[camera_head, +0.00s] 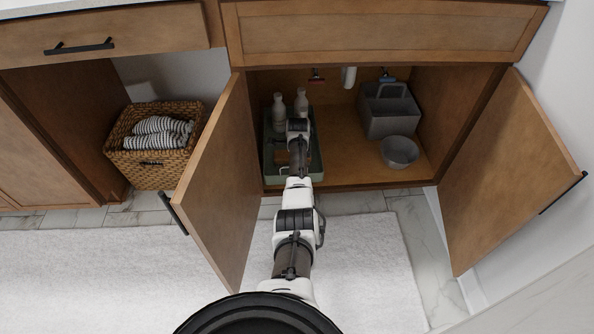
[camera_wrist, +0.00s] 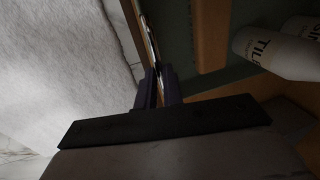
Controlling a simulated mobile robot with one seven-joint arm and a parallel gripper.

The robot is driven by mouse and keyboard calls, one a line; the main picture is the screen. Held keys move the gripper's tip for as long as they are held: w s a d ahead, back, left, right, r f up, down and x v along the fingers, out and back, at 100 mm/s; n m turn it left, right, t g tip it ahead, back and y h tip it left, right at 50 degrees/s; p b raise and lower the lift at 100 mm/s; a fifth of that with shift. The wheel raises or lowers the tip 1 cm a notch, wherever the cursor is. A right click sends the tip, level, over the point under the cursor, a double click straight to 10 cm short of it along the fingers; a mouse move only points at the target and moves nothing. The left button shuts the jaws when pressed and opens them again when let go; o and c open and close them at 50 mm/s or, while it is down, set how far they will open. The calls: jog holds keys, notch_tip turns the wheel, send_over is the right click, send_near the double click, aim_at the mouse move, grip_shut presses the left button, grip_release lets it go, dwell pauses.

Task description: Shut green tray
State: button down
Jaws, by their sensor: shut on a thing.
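The green tray (camera_head: 318,165) lies at the left inside the open under-sink cabinet, with its front end close to the cabinet's front edge. Two pale bottles (camera_head: 279,110) stand at its back. In the wrist view, my gripper (camera_wrist: 157,88) is shut on a thin edge, which looks like the tray's rim. The tray's green floor (camera_wrist: 175,25) is to the right of the fingers, with a bottle (camera_wrist: 275,50) and a brown wooden item (camera_wrist: 211,35) there. In the head view, my arm covers part of the tray and hides the fingertips.
The left cabinet door (camera_head: 222,185) and right door (camera_head: 510,175) stand open. A grey caddy (camera_head: 390,115) and grey bowl (camera_head: 399,152) are right of the tray. A wicker basket (camera_head: 150,165) stands farther left. A white rug (camera_head: 365,265) covers the floor in front.

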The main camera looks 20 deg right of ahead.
jog(key=shift+w+d+r, duration=0.1)
jog(key=shift+w+d, duration=0.05)
jog(key=shift+w, duration=0.35)
jog(key=c, duration=1.5)
grip_release()
jog(key=shift+w, duration=0.1)
jog(key=s+r+p, duration=0.1)
jog(key=r, duration=0.3)
jog(key=r+p, duration=0.2)
jog(key=r, duration=0.3)
jog(key=s+r+p, duration=0.1)
jog(key=r, duration=0.3)
jog(key=shift+s+a+r+p, duration=0.2)
jog(key=shift+s+a+p, duration=0.15)
